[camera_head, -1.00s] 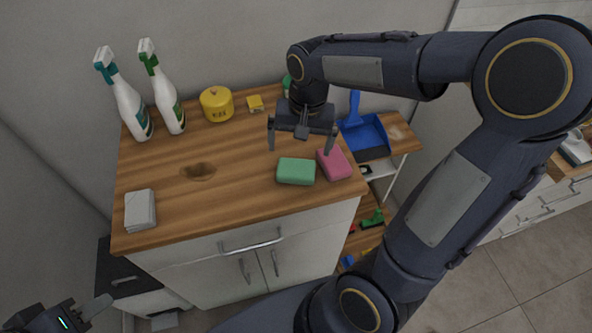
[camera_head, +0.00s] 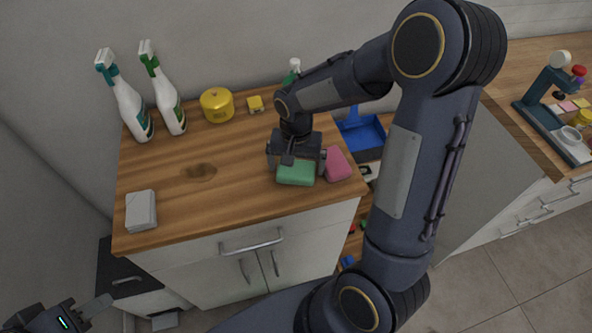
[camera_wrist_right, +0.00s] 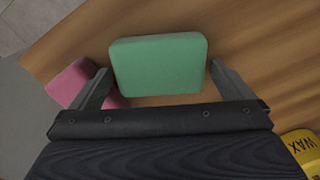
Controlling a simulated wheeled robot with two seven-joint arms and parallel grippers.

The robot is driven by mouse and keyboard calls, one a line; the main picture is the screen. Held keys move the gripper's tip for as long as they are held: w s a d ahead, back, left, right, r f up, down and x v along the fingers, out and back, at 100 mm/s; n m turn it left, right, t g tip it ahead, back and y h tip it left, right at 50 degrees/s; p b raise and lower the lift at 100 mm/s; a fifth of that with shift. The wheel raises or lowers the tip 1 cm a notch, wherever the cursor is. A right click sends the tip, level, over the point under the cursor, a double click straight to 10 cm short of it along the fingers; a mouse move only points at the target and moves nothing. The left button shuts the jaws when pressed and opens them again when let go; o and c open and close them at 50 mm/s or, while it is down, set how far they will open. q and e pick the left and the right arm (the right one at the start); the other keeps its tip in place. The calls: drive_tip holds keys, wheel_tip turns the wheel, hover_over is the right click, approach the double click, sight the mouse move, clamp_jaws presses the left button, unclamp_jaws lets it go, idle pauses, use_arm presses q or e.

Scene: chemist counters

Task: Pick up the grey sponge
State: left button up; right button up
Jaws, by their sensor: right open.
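A light grey, flat block (camera_head: 141,210) lies at the left front corner of the wooden counter top in the head view; it is the only grey sponge-like thing I see. My right gripper (camera_head: 296,172) is well to its right, low over a green sponge (camera_head: 296,176). In the right wrist view the right gripper (camera_wrist_right: 160,85) is open, with its fingers on either side of the green sponge (camera_wrist_right: 160,62). A pink sponge (camera_head: 339,165) lies just to the right. My left gripper (camera_head: 85,313) shows partly at the lower left, away from the counter; its opening is unclear.
Two spray bottles (camera_head: 128,105) (camera_head: 165,97) stand at the back left of the counter top (camera_head: 225,200). A blue dustpan (camera_head: 364,138) lies to the right. The counter's middle is clear.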

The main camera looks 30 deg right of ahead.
drive_tip(key=c, duration=0.9)
drive_tip(key=shift+o, duration=0.2)
drive_tip(key=shift+r, duration=0.1)
drive_tip(key=shift+w+r, duration=0.1)
drive_tip(key=shift+r, duration=0.55)
drive_tip(key=s+a+r+b, duration=0.1)
drive_tip(key=s+a+r, duration=0.6)
drive_tip(key=s+r, duration=0.4)
drive_tip(key=shift+s+a+r, duration=0.2)
drive_tip(key=shift+s+r, duration=0.1)
drive_tip(key=shift+s, duration=0.3)
